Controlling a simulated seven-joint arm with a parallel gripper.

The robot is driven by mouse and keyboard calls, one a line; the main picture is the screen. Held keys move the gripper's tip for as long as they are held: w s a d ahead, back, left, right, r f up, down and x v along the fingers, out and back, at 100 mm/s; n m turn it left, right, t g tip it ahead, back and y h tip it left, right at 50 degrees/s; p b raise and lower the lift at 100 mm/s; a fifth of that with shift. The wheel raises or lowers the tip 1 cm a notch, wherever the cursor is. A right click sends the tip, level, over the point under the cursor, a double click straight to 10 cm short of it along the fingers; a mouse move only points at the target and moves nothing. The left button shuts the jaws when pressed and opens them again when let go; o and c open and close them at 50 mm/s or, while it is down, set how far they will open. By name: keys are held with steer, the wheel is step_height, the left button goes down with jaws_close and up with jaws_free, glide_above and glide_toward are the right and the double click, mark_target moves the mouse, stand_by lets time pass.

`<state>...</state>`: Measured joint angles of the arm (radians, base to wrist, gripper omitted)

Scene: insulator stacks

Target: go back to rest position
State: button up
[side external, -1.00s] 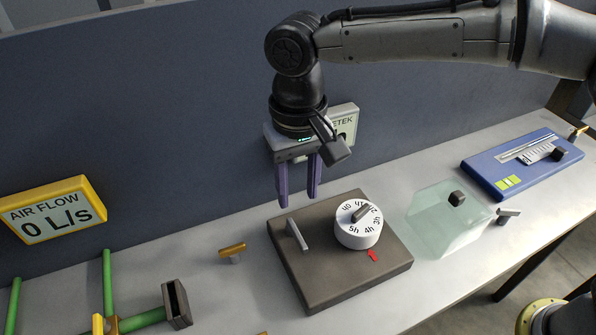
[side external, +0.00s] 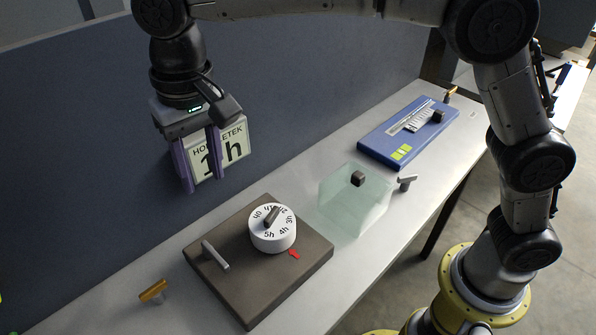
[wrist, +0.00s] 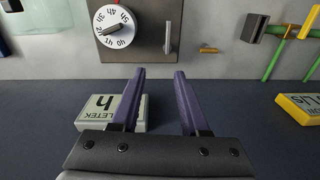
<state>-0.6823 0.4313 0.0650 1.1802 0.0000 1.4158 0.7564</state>
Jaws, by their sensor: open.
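My gripper (side external: 203,185) is open and empty. It hangs in the air behind and above the brown box (side external: 310,262), in front of the "1 h" display (side external: 234,138), which it partly hides. The box carries a white numbered dial (side external: 272,238) with a grey knob, a red arrow beside it, and a grey bar handle (side external: 215,255). In the wrist view my two purple fingers (wrist: 160,72) stand apart with nothing between them. The dial (wrist: 118,28) shows at the top, left of the fingers, clear of them.
A translucent greenish block (side external: 350,205) with a dark knob stands right of the box. A blue panel (side external: 385,145) with a slider lies farther back. An orange-topped peg (side external: 153,290) stands at the left. Green pipes (wrist: 275,58) and a yellow-framed display (wrist: 300,108) show in the wrist view.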

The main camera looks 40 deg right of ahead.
steer(key=s+d+r+m+t, duration=0.2)
steer(key=d+r, duration=0.7)
steer(key=d, duration=0.4)
steer(key=s+d+r+m+t, duration=0.1)
steer(key=s+d, duration=0.5)
steer(key=d, duration=0.4)
steer(key=s+d+f+n+t, duration=0.1)
steer(key=s+d+f+n, duration=0.1)
steer(key=s+d+f, duration=0.2)
steer(key=s+d+f+n+t, duration=0.1)
steer(key=s+d+f, duration=0.3)
steer(key=s+f, duration=0.4)
steer(key=shift+s+f+n, duration=0.15)
steer(key=shift+s+n, duration=0.25)
steer(key=shift+s, duration=0.55)
